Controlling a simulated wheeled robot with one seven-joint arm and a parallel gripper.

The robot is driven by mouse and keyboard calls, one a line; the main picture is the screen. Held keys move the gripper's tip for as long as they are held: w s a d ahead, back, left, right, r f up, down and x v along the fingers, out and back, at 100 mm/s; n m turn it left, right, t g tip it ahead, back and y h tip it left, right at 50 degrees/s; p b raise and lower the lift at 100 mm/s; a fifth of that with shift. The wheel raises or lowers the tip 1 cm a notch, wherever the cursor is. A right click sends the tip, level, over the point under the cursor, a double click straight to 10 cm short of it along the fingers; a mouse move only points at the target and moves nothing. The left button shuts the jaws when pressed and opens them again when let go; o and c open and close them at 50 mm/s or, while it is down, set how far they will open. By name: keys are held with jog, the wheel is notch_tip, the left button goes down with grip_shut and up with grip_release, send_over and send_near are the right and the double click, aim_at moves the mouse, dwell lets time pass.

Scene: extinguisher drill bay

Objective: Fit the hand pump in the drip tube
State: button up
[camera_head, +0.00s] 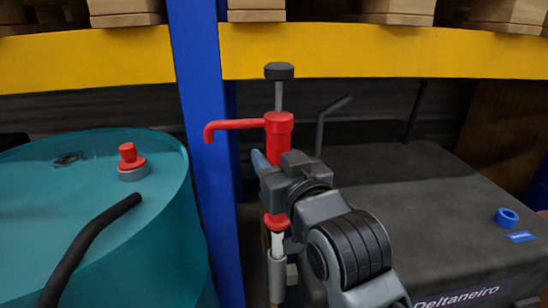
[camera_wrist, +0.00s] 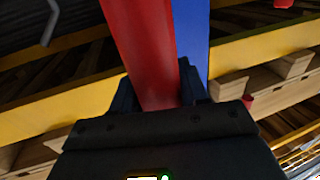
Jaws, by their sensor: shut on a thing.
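The hand pump (camera_head: 279,131) is upright, with a red body, a red spout pointing left, and a black knob on a grey rod. My gripper (camera_head: 268,168) is shut on its red body, which also shows between the fingers in the wrist view (camera_wrist: 145,50). The grip hides the pump's middle. Below it a red collar and a white lower end show. The white end meets the top of the grey drip tube (camera_head: 277,280), in line with it. I cannot tell how deep it sits inside. My wrist covers part of the tube's right side.
A teal drum (camera_head: 175,230) with a red-topped cap (camera_head: 130,160) and a black hose (camera_head: 90,245) stands left. A blue post (camera_head: 205,130) rises close behind the spout. A dark box (camera_head: 420,200) with a blue ring (camera_head: 507,217) is at right. A yellow beam (camera_head: 380,50) crosses behind.

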jog(key=shift+f+b, duration=2.5)
jog(key=shift+f, duration=1.75)
dwell(3.8)
